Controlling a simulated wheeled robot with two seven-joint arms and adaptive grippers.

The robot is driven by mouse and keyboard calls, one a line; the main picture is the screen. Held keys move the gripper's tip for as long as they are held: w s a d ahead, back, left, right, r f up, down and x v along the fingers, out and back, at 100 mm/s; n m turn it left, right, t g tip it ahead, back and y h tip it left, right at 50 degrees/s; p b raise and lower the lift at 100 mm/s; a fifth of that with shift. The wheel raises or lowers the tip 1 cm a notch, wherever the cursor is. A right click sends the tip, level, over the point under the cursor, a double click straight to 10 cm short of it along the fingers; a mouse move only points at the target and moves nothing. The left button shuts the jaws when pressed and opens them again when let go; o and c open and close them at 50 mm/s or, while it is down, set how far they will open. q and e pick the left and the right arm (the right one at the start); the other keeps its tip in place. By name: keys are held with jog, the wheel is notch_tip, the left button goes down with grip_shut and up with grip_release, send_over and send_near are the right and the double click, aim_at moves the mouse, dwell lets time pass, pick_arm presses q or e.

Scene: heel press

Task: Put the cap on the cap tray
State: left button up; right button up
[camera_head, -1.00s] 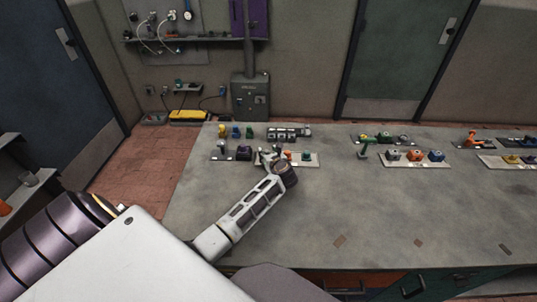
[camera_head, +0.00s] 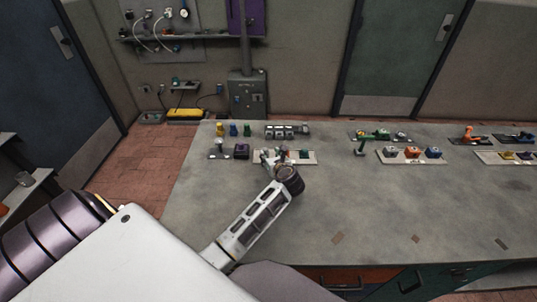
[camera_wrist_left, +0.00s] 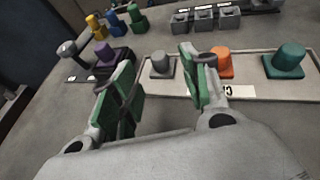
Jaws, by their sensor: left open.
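A grey cap-like piece (camera_wrist_left: 162,65) shows between and beyond the fingertips, on the left part of a pale tray (camera_wrist_left: 270,92). An orange piece (camera_wrist_left: 222,62), partly behind the right finger, and a teal piece (camera_wrist_left: 286,60) stand on the same tray. I cannot tell which piece is the task's cap, nor which tray is the cap tray. My right gripper is not in view.
A purple piece (camera_wrist_left: 106,55) on a dark base stands left of the tray. Yellow (camera_wrist_left: 96,26), blue (camera_wrist_left: 115,22) and green (camera_wrist_left: 137,18) pieces stand behind, near a rack of grey blocks (camera_head: 287,131). More trays stand right (camera_head: 412,158). The front tabletop is mostly clear.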

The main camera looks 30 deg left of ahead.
pick_arm(q)
jog(key=v, duration=0.3)
jog(key=shift+s+d, duration=0.15)
jog(key=shift+d, duration=0.05)
jog(key=shift+v, duration=0.9)
jog(key=shift+a+r, duration=0.1)
notch_tip(320, 180, up, 10)
jog(key=p, duration=0.9)
jog(key=shift+p, duration=0.3)
pick_arm(e)
jog(key=a+r, duration=0.3)
jog(key=r, duration=0.6)
jog(key=shift+w+a+r+y, duration=0.15)
jog(key=shift+r+y, duration=0.15)
